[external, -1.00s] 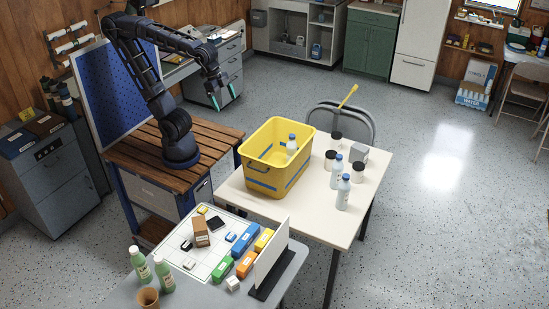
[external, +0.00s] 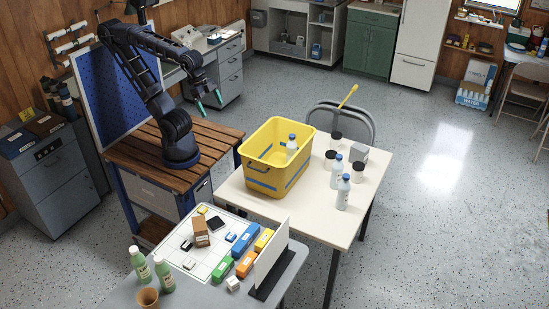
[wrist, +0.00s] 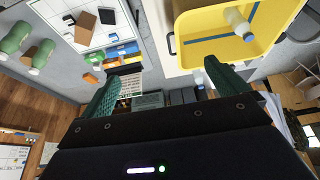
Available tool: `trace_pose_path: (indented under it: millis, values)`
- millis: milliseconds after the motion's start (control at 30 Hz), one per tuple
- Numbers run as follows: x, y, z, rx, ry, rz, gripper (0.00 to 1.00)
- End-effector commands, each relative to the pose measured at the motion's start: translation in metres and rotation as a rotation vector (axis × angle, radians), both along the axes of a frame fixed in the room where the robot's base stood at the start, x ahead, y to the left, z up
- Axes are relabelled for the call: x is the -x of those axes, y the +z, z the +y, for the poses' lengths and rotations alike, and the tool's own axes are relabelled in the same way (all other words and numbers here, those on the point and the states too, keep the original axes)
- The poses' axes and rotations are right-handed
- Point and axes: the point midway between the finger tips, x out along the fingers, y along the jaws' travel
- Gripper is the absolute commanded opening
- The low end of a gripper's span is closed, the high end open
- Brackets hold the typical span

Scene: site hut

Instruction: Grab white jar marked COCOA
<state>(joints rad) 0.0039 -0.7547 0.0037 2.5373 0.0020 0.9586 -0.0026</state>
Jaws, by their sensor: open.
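Several white jars with black lids stand on the right part of the cream table in the external view: one at the back (external: 336,145), one near the tub (external: 330,165), one at the right (external: 358,176). Their markings are too small to read, so I cannot tell which is COCOA. My gripper (external: 209,99) is open and empty, raised in the air left of the yellow tub and well apart from the jars. Its two green fingers also show spread in the wrist view (wrist: 162,73), with nothing between them. No jar shows there.
A yellow tub (external: 252,182) with a blue-capped bottle (external: 292,145) inside stands between my arm and the jars. A white upright panel (external: 272,258) stands on the front table. The cream table's front is clear.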

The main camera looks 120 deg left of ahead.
Motion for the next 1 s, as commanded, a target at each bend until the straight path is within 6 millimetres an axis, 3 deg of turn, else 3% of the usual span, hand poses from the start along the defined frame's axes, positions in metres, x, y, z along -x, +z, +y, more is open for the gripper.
trace_pose_path:
  millis: [67, 367, 467, 633, 1000]
  values:
    - [0.0, 0.0, 0.0, 0.0, 0.0, 0.0, 0.83]
    - [0.0, 0.002, 0.0, 0.0, 0.0, -0.001, 0.83]
    - [-0.001, 0.015, 0.0, 0.0, 0.0, -0.004, 0.83]
    - [-0.001, 0.056, 0.0, 0.001, 0.002, -0.004, 0.83]
    - [-0.054, 0.087, 0.022, 0.058, 0.151, 0.048, 0.83]
